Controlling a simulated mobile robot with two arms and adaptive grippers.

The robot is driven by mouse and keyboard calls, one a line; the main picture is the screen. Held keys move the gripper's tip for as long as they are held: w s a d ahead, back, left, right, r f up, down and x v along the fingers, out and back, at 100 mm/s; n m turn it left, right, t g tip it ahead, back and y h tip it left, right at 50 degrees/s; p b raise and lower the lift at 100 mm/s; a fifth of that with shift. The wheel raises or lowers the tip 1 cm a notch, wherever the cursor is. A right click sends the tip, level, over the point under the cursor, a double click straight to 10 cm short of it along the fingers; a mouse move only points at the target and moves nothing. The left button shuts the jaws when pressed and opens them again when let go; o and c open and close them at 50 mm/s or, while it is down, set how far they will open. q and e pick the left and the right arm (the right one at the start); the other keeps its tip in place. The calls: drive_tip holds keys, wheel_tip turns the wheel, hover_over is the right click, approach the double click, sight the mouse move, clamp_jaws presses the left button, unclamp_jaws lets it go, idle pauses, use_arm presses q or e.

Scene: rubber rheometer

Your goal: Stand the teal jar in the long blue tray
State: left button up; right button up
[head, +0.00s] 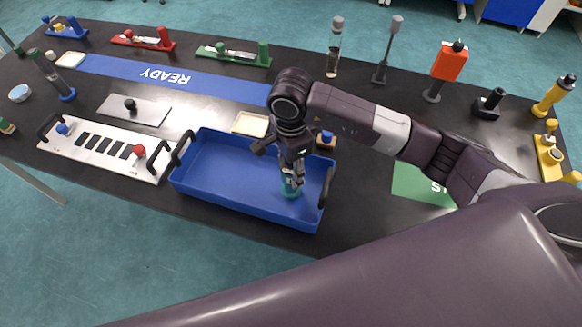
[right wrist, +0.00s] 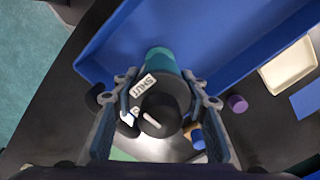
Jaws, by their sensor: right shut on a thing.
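The teal jar (head: 291,190) is upright inside the right end of the long blue tray (head: 215,185). My right gripper (head: 292,172) reaches down from above and is shut on the jar's upper part. In the right wrist view the teal body (right wrist: 162,60) of the jar shows beyond a dark lid with a knob and a white label, between the fingers of my right gripper (right wrist: 160,98). The blue tray (right wrist: 110,45) lies around and below it. I cannot tell whether the jar's base touches the tray floor. My left gripper is not in view.
A white plate with dark slots (head: 105,148) and handles stands left of the tray. A cream dish (head: 250,124) and a blue-topped item (head: 326,138) sit behind it. A blue READY strip (head: 170,78) lies farther back. The tray's left part is empty.

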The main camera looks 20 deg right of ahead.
drive_tip(key=shift+f, duration=0.2)
drive_tip(key=o, duration=1.3)
drive_tip(key=shift+r, duration=0.1)
drive_tip(key=shift+c, duration=0.2)
drive_tip(key=shift+r, duration=0.1)
drive_tip(key=shift+r, duration=0.2)
wheel_tip(320, 180, up, 10)
drive_tip(key=b, duration=0.3)
drive_tip(key=shift+r, duration=0.85)
